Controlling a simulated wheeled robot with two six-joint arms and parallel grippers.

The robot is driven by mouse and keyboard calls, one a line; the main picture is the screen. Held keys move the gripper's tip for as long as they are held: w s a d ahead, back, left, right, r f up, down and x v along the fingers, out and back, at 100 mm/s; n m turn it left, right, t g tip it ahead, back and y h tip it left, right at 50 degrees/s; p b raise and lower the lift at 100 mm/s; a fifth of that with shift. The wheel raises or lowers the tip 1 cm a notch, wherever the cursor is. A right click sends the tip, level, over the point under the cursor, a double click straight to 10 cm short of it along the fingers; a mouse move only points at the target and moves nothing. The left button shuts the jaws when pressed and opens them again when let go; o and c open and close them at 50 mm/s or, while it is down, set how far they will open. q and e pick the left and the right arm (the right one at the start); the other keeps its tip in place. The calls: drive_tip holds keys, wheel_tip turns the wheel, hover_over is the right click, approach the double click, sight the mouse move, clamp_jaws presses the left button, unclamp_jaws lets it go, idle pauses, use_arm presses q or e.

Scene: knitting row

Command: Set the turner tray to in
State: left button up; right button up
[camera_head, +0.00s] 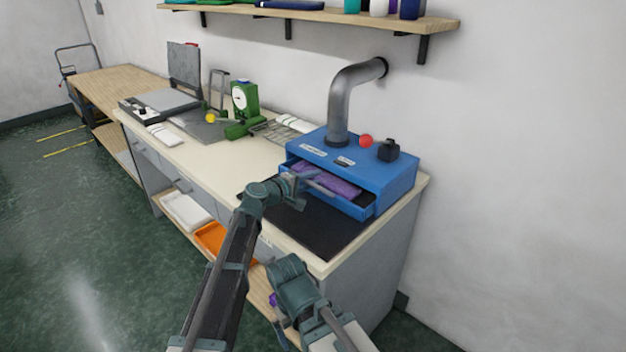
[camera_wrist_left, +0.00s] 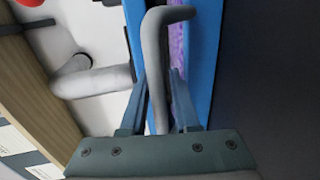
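The turner is a blue box (camera_head: 391,178) at the right end of the counter. Its tray (camera_head: 350,206) is a blue drawer slid part way out at the front, with purple cloth (camera_head: 325,180) in it. My left gripper (camera_head: 300,188) is at the tray front. In the left wrist view its fingers (camera_wrist_left: 158,85) lie close on both sides of the bar and appear shut on it.
A dark mat (camera_head: 310,228) lies on the counter in front of the turner. A grey pipe (camera_head: 345,100) rises from its top beside a red ball (camera_head: 366,141). A green dial device (camera_head: 243,105) stands farther left. An orange tray (camera_head: 212,238) is on the lower shelf.

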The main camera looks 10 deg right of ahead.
use_arm(q)
drive_tip(key=p+v, duration=0.2)
drive_tip(key=v, duration=1.1)
drive_tip(key=shift+s+a+p, duration=0.2)
drive_tip(key=shift+a+p, duration=0.15)
